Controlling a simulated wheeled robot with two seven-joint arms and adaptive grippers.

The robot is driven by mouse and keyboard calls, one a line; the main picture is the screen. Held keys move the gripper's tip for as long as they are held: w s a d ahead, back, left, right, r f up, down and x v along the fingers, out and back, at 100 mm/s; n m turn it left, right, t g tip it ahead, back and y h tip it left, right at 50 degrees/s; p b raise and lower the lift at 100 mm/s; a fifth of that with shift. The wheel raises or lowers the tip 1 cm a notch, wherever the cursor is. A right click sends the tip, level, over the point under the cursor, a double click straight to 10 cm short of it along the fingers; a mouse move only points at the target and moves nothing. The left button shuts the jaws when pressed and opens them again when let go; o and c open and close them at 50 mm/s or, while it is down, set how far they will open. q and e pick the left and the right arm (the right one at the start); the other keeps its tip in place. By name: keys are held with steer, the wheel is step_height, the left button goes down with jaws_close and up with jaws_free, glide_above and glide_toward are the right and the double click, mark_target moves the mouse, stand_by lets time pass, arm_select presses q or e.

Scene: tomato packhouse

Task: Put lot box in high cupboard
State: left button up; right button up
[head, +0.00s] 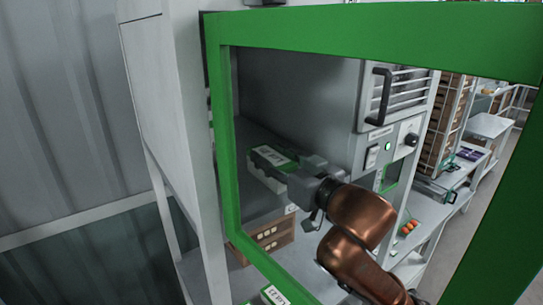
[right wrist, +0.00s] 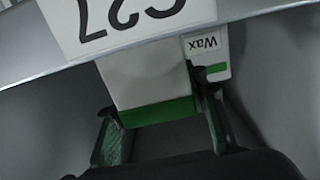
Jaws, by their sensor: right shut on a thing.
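In the head view my right gripper (head: 292,172) is inside a green-framed opening (head: 222,150), at the end of a copper-coloured arm. The right wrist view shows a white box face with a green band (right wrist: 150,90) between the fingers (right wrist: 155,105) of this gripper. A small white box marked "Wax" (right wrist: 207,45) is just behind it to the right. Whether the held box touches a surface below is not clear. My left gripper is not in view.
A brown crate (head: 268,236) stands lower in the head view, with another green-labelled box (head: 274,295) at the bottom edge. A grey machine with a black handle (head: 379,97) stands to the right.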

steer(key=o, duration=1.3)
steer(key=shift+o, duration=0.2)
steer(key=b+v, duration=0.1)
steer(key=v, duration=1.1)
